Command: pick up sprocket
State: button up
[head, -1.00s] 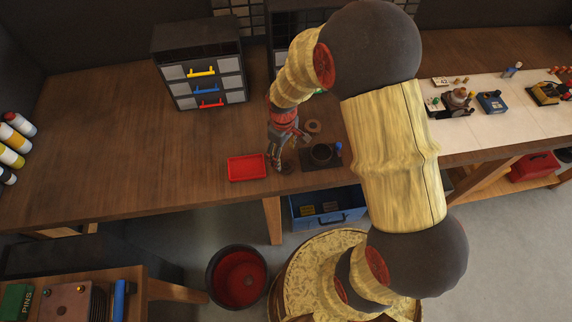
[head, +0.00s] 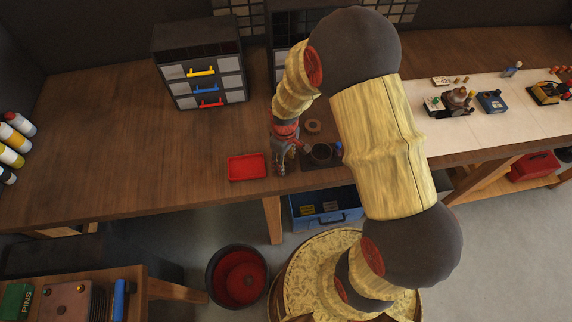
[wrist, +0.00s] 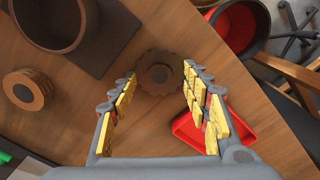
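The sprocket (wrist: 158,73) is a dark, toothed disc with a hub, lying flat on the wooden bench in the wrist view. My gripper (wrist: 159,80) is open, its two yellow-padded fingers on either side of the sprocket in the picture. I see no contact, and the height gap is hard to judge. In the head view my gripper (head: 280,172) points down at the bench between the red tray and the dark cup. There the sprocket is mostly hidden by the gripper, and I cannot make it out clearly.
A red tray (head: 247,168) lies left of my gripper. A dark cup (head: 321,153) on a dark plate stands at its right, and a brown ring-shaped part (head: 313,126) lies behind. The bench's front edge is close. The bench left of the drawer cabinet (head: 203,75) is clear.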

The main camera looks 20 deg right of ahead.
jog(key=c, duration=0.8)
